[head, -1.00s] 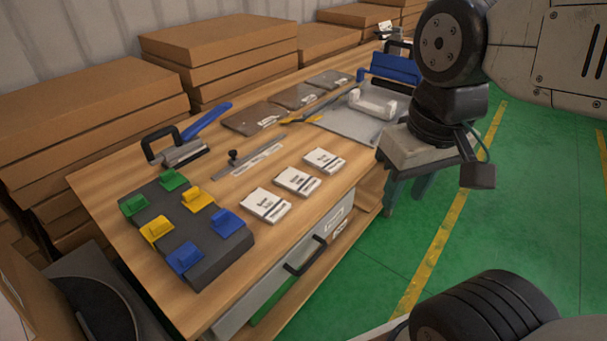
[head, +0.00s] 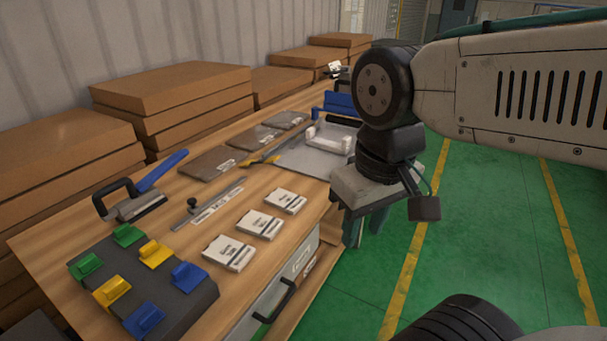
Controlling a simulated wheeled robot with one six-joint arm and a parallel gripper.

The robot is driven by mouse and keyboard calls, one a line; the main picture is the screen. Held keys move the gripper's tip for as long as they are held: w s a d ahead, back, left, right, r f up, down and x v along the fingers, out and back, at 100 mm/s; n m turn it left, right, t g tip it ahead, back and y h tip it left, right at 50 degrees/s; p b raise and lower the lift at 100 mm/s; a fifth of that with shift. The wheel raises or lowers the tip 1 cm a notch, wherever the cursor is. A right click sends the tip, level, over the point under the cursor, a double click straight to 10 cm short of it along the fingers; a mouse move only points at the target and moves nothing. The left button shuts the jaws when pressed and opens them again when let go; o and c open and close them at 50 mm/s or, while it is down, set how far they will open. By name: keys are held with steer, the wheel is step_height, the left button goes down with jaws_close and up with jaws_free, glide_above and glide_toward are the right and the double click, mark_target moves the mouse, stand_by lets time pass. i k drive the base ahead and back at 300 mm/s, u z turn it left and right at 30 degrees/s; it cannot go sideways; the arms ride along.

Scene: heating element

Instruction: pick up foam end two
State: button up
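A white U-shaped piece (head: 332,136), which looks like a foam end, lies on a grey sheet (head: 300,160) at the far part of the wooden workbench. I cannot tell whether it is foam end two; no second such piece shows clearly. My gripper (head: 364,230) hangs in the air at the bench's right edge, nearer to me than the white piece. Its teal fingers point down and look apart, with nothing seen between them. The fingertips are small and partly hidden.
Three white labelled boxes (head: 259,224) and a dark tray (head: 190,297) with green, yellow and blue blocks are on the near bench. A black-handled tool (head: 136,207), a ruler (head: 210,207) and brown sheets (head: 206,163) lie behind. Cardboard boxes (head: 170,90) line the wall. Green floor is free at right.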

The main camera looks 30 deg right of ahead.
mark_target(343, 149)
steer(key=z, duration=0.25)
steer(key=k, duration=0.5)
steer(key=z, duration=1.35)
steer(key=i, duration=1.5)
steer(key=u, duration=0.85)
steer(key=i, duration=0.5)
steer(key=u, duration=0.55)
